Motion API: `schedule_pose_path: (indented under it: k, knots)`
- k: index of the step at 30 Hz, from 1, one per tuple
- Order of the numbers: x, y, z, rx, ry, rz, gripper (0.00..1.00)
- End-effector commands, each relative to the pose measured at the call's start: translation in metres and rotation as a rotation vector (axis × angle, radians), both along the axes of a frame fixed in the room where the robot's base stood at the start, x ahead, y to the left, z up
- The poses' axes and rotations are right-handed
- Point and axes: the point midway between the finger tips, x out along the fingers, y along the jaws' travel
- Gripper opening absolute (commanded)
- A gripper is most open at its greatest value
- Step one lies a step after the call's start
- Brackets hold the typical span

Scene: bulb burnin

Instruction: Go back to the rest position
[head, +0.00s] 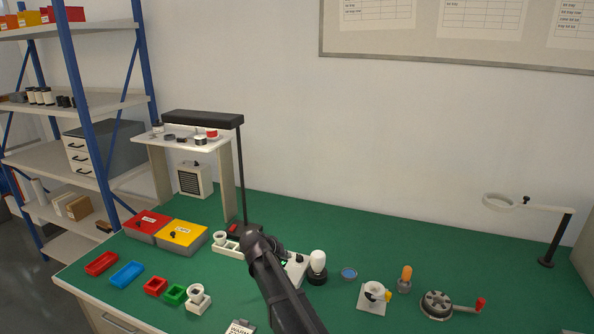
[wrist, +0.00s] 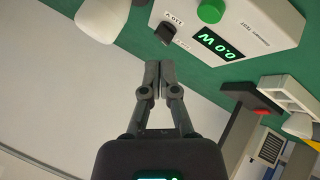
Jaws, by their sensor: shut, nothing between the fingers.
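My gripper (wrist: 159,70) is shut and empty in the wrist view, its two fingertips touching. In the head view my dark arm reaches up over the middle of the bench and hides the fingertips. A white tester box (wrist: 262,22) is close beyond the fingertips in the wrist view, with a green button (wrist: 210,10), a black switch (wrist: 165,33) and a lit display (wrist: 218,43) reading 0.0 W. In the head view the tester (head: 298,270) is partly behind my arm. A white bulb (head: 318,261) stands upright in a black base beside it; it also shows in the wrist view (wrist: 101,17).
The green bench (head: 420,240) is clear at the back right. Red and yellow boxes (head: 181,235), small trays (head: 127,274) and a lamp stand (head: 241,180) lie left.

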Motion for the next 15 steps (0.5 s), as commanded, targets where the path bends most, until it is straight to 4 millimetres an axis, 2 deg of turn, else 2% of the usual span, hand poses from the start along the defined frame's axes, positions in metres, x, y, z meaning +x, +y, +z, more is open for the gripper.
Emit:
schedule_pose_path:
  k: [8,15]
  knots:
    - [-0.046,-0.072,-0.009,0.070,0.137,-0.062,0.00]
    - [-0.112,-0.143,-0.018,0.195,0.310,-0.112,0.00]
